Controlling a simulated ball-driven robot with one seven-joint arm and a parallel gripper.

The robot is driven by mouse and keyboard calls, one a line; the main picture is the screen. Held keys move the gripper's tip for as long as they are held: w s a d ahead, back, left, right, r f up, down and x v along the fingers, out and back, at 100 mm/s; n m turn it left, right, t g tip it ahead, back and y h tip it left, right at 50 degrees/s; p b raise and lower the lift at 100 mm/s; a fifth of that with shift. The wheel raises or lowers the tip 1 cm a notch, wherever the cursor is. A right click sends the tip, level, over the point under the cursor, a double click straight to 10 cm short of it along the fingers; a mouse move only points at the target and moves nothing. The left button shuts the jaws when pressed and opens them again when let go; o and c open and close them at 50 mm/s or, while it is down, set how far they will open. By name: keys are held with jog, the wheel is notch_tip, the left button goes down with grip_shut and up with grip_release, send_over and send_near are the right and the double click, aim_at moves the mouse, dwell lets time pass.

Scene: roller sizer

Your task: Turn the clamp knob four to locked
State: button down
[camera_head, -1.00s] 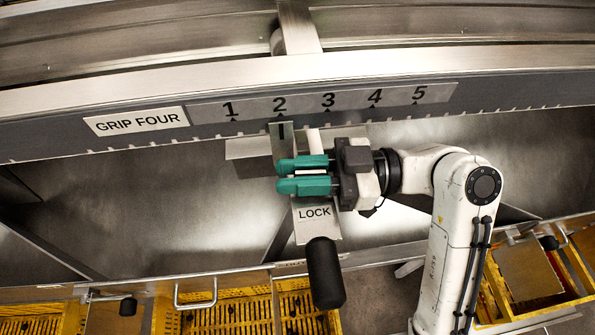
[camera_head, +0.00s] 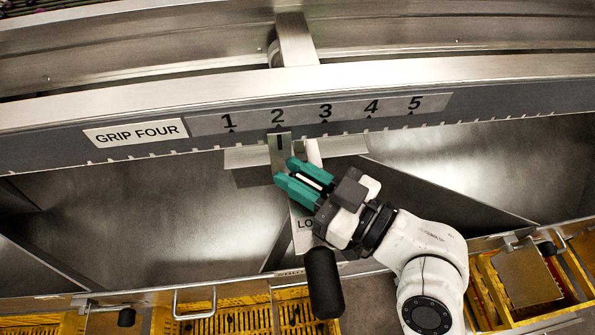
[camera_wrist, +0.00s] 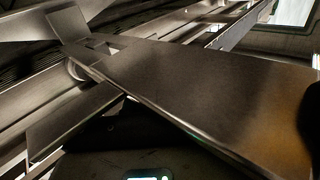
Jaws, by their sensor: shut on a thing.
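My gripper (camera_head: 292,170), with teal fingertips, points up and left over the metal slider arm (camera_head: 303,243) below the GRIP FOUR scale. It is shut on the clamp knob, which is mostly hidden between and under the fingers; only a pale strip shows in the gap. The LOCK label (camera_head: 305,224) on the slider arm is partly covered by my gripper. The pointer tab (camera_head: 280,151) sits under mark 2. In the wrist view, no knob can be made out.
A black handle (camera_head: 324,283) hangs from the slider arm just below my gripper. The numbered scale (camera_head: 320,113) runs along the dark rail above. Yellow crates (camera_head: 236,318) stand along the front. The wrist view shows a broad metal plate (camera_wrist: 215,85) close by.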

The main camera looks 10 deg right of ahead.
jog(key=shift+t, duration=0.3)
jog(key=c, duration=1.1)
grip_release()
jog(key=p+v, duration=0.6)
jog(key=v, duration=0.4)
jog(key=shift+s+d+r, duration=0.15)
jog(key=shift+s+d, duration=0.05)
jog(key=shift+s, duration=0.1)
